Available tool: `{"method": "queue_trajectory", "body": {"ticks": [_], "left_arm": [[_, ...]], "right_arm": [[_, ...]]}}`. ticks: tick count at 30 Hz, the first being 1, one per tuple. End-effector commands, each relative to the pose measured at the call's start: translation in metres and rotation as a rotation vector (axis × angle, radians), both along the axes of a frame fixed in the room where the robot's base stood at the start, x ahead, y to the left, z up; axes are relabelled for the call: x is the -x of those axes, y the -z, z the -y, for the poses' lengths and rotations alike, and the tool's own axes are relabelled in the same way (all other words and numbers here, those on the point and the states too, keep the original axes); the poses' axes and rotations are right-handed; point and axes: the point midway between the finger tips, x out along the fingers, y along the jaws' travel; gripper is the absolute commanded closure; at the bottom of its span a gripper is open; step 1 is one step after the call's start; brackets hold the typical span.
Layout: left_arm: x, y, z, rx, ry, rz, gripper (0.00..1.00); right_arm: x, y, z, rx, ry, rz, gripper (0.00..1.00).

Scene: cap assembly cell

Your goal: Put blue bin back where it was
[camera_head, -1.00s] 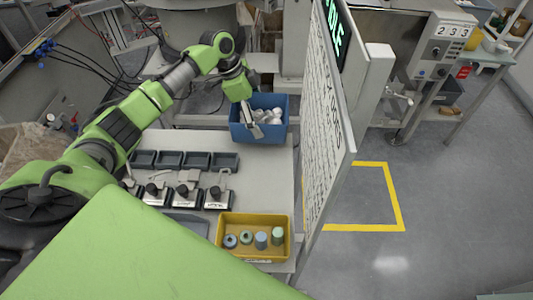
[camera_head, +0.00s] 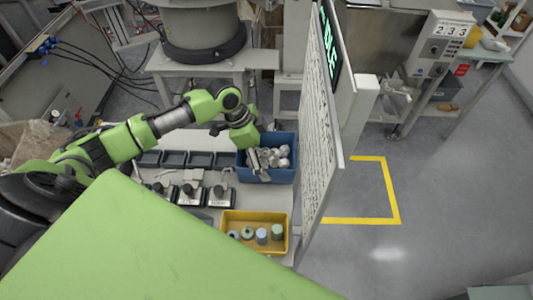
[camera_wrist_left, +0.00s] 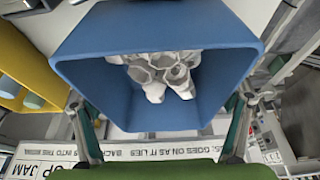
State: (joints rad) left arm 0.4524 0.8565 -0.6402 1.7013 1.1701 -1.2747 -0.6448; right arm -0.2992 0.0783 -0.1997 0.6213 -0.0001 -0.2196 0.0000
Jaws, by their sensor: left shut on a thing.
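The blue bin (camera_head: 272,176) is at the far right part of the table, just right of the row of dark trays. It holds several whitish, hollow-looking parts (camera_head: 279,152). My left gripper (camera_head: 257,163) is shut on the bin at its left side in the head view. In the left wrist view the blue bin (camera_wrist_left: 95,75) fills the middle, tilted toward the camera, with a finger on each side. I cannot tell whether the bin's base touches the table. My right gripper is not in view.
A yellow bin (camera_head: 226,236) with several round parts stands at the near right of the table. Dark trays (camera_head: 173,159) and small black-and-silver fixtures (camera_head: 190,194) lie to the left. A tall printed panel (camera_head: 315,150) closes the right side.

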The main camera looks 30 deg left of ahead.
Motion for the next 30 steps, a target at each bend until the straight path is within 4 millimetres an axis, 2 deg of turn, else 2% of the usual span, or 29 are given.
{"method": "queue_trajectory", "body": {"ticks": [9,10,11,22,26,30], "left_arm": [[-0.001,0.004,0.000,0.000,0.000,0.004,0.41],[-0.001,0.005,0.000,-0.001,0.000,0.002,0.06],[-0.001,0.005,0.000,-0.001,0.000,0.002,0.00],[-0.001,-0.001,-0.003,-0.001,-0.001,0.004,0.00],[0.002,-0.018,-0.010,-0.003,0.000,0.006,0.00],[0.007,-0.046,-0.021,-0.003,0.000,0.006,0.00]], "right_arm": [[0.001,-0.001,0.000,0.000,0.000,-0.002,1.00],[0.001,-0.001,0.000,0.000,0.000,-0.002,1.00],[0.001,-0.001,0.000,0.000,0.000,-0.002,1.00],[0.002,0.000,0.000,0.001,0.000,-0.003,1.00],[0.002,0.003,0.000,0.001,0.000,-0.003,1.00],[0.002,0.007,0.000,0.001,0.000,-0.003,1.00]]}}
